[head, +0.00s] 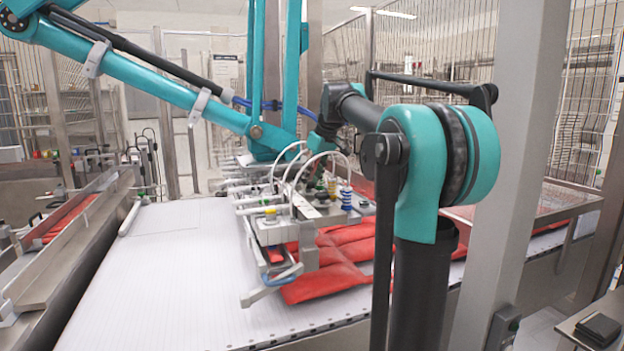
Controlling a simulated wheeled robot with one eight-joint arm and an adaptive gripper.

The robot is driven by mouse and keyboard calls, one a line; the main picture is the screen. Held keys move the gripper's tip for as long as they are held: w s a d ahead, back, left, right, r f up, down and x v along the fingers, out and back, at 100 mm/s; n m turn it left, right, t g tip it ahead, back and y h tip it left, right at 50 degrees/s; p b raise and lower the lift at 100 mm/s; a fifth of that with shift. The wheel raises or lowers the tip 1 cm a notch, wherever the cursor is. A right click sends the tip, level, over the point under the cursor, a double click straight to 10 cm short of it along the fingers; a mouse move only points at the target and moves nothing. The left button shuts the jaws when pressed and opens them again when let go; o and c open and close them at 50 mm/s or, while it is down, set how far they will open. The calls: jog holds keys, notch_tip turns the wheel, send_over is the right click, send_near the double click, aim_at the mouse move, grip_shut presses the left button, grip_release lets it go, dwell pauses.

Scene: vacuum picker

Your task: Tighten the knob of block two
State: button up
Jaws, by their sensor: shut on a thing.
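The vacuum picker (310,208) hangs under the teal machine arm over the white belt. It is a metal frame with several blocks, white hoses and blue and yellow fittings. My gripper (320,165) points down at the far side of the picker, among the hoses and fittings. It is small and partly covered, and it is shut on a small knob there. The knob is mostly hidden, and I cannot tell block two from its neighbours.
Red packs (345,250) lie under the picker on the white belt (180,260). A metal side conveyor (75,245) runs along the left. A grey post (510,180) stands close on the right. The belt left of the picker is clear.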

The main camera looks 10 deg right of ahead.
jog(key=m, duration=0.1)
jog(key=m+h, duration=0.1)
jog(key=m, duration=0.2)
jog(key=shift+s+a+m+t+h, duration=0.1)
jog(key=shift+a+m+t+h, duration=0.2)
jog(key=shift+t+h, duration=0.1)
jog(key=m+h, duration=0.1)
jog(key=m, duration=0.3)
jog(key=shift+a+m+h, duration=0.2)
jog(key=shift+m+h, duration=0.1)
jog(key=shift+h, duration=0.1)
jog(key=m, duration=0.1)
jog(key=m+h, duration=0.1)
jog(key=m, duration=0.1)
jog(key=shift+a+m+g, duration=0.2)
jog(key=shift+m+g, duration=0.1)
jog(key=shift+w+a+m+g+h, duration=0.15)
jog(key=shift+m+g+h, duration=0.2)
jog(key=shift+m, duration=0.8)
jog(key=shift+w+d+m+g+h, duration=0.1)
jog(key=shift+m+g+h, duration=0.25)
jog(key=shift+m, duration=0.8)
jog(key=o, duration=1.2)
jog(key=shift+c, duration=0.2)
